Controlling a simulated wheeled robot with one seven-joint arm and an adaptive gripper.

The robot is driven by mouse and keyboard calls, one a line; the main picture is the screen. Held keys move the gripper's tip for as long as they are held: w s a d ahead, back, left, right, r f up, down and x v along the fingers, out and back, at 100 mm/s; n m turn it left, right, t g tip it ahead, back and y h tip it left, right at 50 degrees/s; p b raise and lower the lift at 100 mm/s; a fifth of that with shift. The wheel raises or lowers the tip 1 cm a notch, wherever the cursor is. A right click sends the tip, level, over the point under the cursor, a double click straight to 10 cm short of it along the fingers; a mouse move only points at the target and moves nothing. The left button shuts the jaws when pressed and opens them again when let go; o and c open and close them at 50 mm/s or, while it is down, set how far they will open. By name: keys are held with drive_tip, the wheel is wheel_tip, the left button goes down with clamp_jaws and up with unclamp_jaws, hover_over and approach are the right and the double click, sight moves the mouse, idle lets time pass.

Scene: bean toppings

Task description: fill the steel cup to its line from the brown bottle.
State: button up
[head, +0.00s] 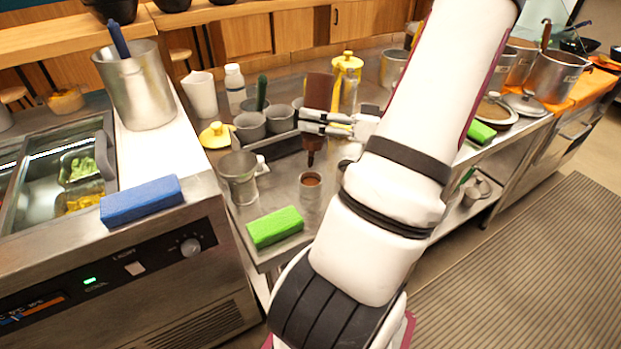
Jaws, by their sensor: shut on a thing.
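The brown bottle (318,90) is upside down, with its nozzle pointing down. My gripper (308,121) is shut on the bottle, its fingers lying across the bottle's middle. A small steel cup (309,203) stands on the steel table, just below the nozzle. Brown matter shows inside the cup near its rim. The nozzle tip looks a little above the cup, apart from it. The cup's line is too small to make out, and I cannot tell whether any sauce is flowing.
A larger steel cup (238,188) stands left of the small cup. A green sponge (274,227) lies in front on the table (278,180). A dark holder with grey cups (250,128), a yellow lid (215,136) and a yellow-topped dispenser (346,72) stand behind.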

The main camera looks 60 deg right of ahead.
drive_tip(key=shift+r+p, duration=0.4)
drive_tip(key=shift+r, duration=0.85)
